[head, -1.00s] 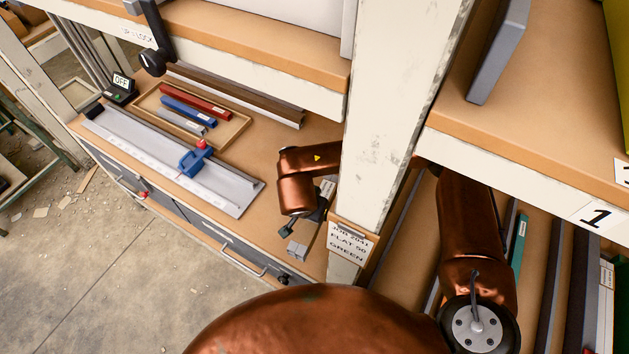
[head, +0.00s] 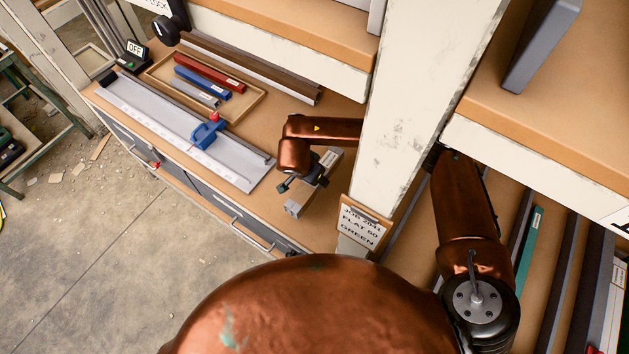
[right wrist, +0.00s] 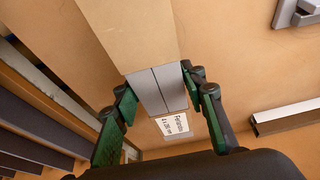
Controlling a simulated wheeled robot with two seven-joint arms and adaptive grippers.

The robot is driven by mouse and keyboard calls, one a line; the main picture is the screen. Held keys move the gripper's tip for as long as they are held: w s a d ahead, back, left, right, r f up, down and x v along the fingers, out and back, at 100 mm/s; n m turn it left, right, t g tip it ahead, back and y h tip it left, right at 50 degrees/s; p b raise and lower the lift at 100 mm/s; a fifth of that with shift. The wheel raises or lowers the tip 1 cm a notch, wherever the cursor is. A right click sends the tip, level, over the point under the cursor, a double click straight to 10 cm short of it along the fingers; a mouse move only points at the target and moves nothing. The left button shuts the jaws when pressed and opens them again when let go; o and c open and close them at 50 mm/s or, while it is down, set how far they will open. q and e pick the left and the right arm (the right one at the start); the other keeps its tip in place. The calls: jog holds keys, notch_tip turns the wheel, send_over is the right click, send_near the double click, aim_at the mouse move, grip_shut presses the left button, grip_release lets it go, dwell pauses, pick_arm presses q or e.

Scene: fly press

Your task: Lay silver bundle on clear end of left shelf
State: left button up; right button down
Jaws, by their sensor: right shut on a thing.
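The silver bundle (head: 296,208) is a short pair of flat grey bars with a white label. My right gripper (head: 304,183) is shut on it over the tan bench top (head: 310,232), left of the white post. In the right wrist view the bundle (right wrist: 158,92) sits between the green-padded fingers of the right gripper (right wrist: 160,105). The label (right wrist: 172,124) shows beyond. I cannot tell whether the bundle touches the bench. My left gripper is out of view. Which surface is the left shelf is unclear; bars, including a teal one (head: 530,245), lie in the lower right bay.
A white post (head: 400,120) with a clipboard (head: 364,222) stands right of the gripper; my right arm passes behind it. A tray (head: 255,105) of red, blue and grey pieces and a long metal guide (head: 180,125) occupy the bench. An upper shelf (head: 290,30) overhangs it.

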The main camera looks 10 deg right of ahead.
jog(key=shift+w+a+f, duration=0.15)
jog(key=shift+w+f, duration=0.45)
jog(key=shift+f, duration=1.5)
jog(key=c, duration=1.2)
grip_release()
jog(key=shift+f, duration=0.15)
jog(key=v, duration=1.2)
